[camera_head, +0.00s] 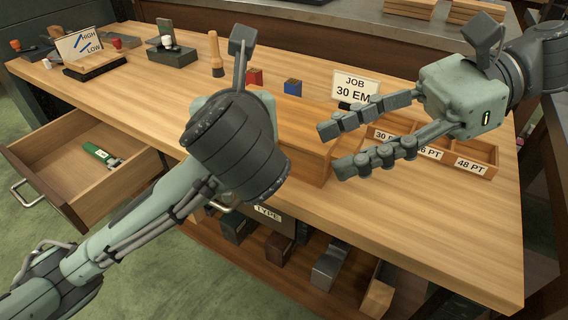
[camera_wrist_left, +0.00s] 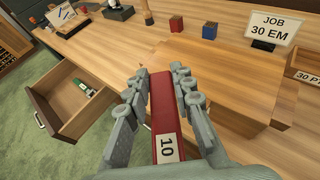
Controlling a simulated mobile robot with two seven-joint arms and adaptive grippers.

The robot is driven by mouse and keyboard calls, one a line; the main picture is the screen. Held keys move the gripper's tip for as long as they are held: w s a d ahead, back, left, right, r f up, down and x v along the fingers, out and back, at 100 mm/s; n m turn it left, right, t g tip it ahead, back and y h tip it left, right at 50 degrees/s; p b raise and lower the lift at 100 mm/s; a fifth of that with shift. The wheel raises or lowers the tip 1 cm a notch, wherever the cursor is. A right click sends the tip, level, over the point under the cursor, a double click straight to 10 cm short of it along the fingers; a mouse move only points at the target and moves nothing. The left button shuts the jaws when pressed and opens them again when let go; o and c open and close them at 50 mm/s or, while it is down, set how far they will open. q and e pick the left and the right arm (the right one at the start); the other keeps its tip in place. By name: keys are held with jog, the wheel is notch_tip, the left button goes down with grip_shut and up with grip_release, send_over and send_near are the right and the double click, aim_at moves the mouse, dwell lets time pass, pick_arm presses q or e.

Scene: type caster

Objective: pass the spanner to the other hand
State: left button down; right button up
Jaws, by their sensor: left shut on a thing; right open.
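The spanner (camera_wrist_left: 163,100) shows in the left wrist view as a long red handle with a white label reading 10. Its jaw end cannot be made out. My left gripper (camera_wrist_left: 160,75) is shut on it, with a finger along each side. In the head view my left wrist hides the left fingers and the spanner. My right gripper (camera_head: 329,150) is open and empty, to the right of my left wrist in the head view and above the bench, with its fingers pointing left.
A job sign (camera_head: 356,89) reading 30 EM stands behind a labelled compartment tray (camera_head: 484,152). Red (camera_head: 255,78) and blue (camera_head: 292,87) blocks stand on the bench (camera_head: 440,225). A mallet (camera_head: 215,55) stands farther left. An open drawer (camera_head: 60,140) holds a green-handled tool (camera_head: 98,152).

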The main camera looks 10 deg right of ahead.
jog(key=x, duration=0.8)
jog(key=shift+a+f, duration=0.2)
jog(key=shift+a, duration=0.1)
jog(key=c, duration=1)
pick_arm(q)
jog(key=c, duration=1.2)
grip_release()
